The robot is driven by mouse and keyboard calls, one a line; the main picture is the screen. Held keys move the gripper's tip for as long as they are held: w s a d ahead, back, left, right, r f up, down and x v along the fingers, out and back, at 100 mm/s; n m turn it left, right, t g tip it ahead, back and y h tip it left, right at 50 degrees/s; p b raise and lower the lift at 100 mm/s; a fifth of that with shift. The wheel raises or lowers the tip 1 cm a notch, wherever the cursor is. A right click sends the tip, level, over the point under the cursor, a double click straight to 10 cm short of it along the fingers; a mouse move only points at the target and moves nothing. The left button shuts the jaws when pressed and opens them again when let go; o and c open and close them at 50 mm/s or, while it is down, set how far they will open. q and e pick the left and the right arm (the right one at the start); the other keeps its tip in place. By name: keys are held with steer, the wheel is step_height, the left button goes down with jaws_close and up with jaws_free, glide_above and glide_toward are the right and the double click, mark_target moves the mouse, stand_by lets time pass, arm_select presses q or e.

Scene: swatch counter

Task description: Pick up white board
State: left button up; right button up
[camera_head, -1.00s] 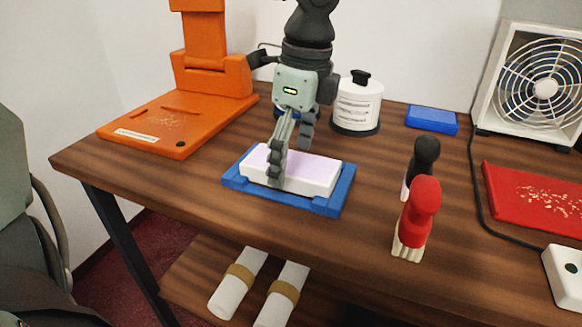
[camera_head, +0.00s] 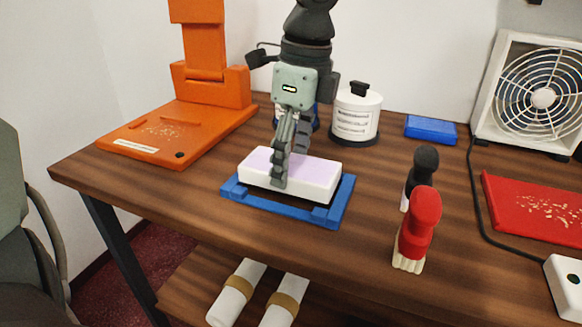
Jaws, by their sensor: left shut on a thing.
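The white board (camera_head: 318,181) is a thick white block with a pale lilac top. It is held a little above a blue frame-shaped holder (camera_head: 258,202) on the wooden counter, with a dark gap between them. My left gripper (camera_head: 282,178) is shut on the white board across its middle, pointing down from above. The fingers hide part of the board's top and front side. My right gripper is not in the picture.
An orange stand (camera_head: 160,133) is at the left. A white canister (camera_head: 357,115) and a blue block (camera_head: 431,129) stand behind. A red-handled brush (camera_head: 421,225), a black-handled brush (camera_head: 424,165), a red board (camera_head: 540,208) and a fan (camera_head: 540,95) are to the right.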

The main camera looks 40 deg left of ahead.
arm_select(q)
steer(key=r, duration=0.3)
steer(key=shift+s+a+r, duration=0.1)
steer(key=shift+s+a, duration=0.15)
steer(key=shift+s, duration=0.15)
steer(key=s+a+r+b, duration=0.1)
steer(key=s+a+r, duration=0.4)
steer(key=s, duration=0.4)
steer(key=shift+a+r, duration=0.4)
steer(key=shift+r, duration=0.2)
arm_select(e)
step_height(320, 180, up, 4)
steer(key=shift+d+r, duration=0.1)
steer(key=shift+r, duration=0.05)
